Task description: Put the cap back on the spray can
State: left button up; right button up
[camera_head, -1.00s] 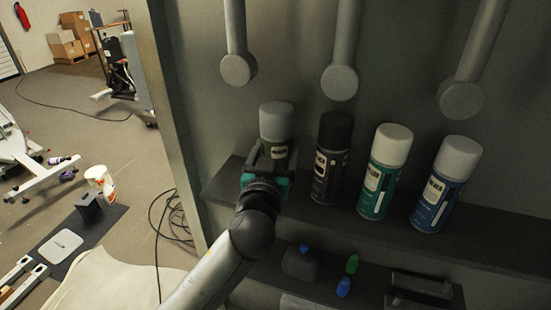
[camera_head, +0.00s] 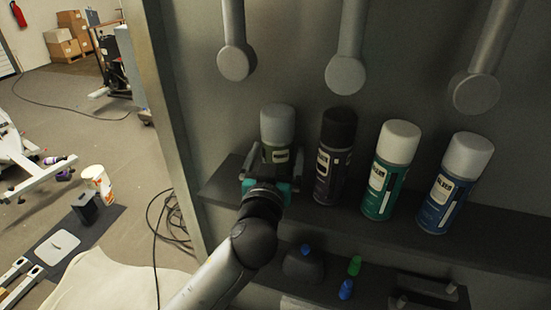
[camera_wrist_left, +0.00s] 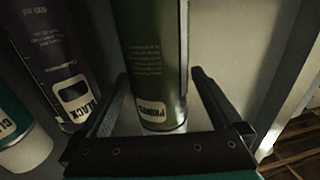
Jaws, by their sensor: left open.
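A spray can with a grey cap (camera_head: 278,123) on top stands upright on the shelf. Its olive-green body, labelled PRIMER, shows in the left wrist view (camera_wrist_left: 156,55). My left gripper (camera_head: 274,166) is open, with one finger on each side of this can's body. In the left wrist view the fingers (camera_wrist_left: 161,78) stand apart from the can, with gaps on both sides. The gripper and arm hide the can's lower part in the head view. My right gripper is not in view.
A black-capped can (camera_head: 335,157) stands close to the right. A green can (camera_head: 392,170) and a blue can (camera_head: 454,183), both white-capped, stand further right. A lower shelf holds small blue and green items (camera_head: 354,266). Grey rods (camera_head: 345,75) hang above.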

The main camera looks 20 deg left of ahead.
pick_arm(q)
jog(key=shift+r, duration=0.25)
jog(key=s+d+b, duration=0.1)
jog(key=s, duration=1.1)
jog(key=shift+d, duration=0.25)
jog(key=shift+f, duration=0.1)
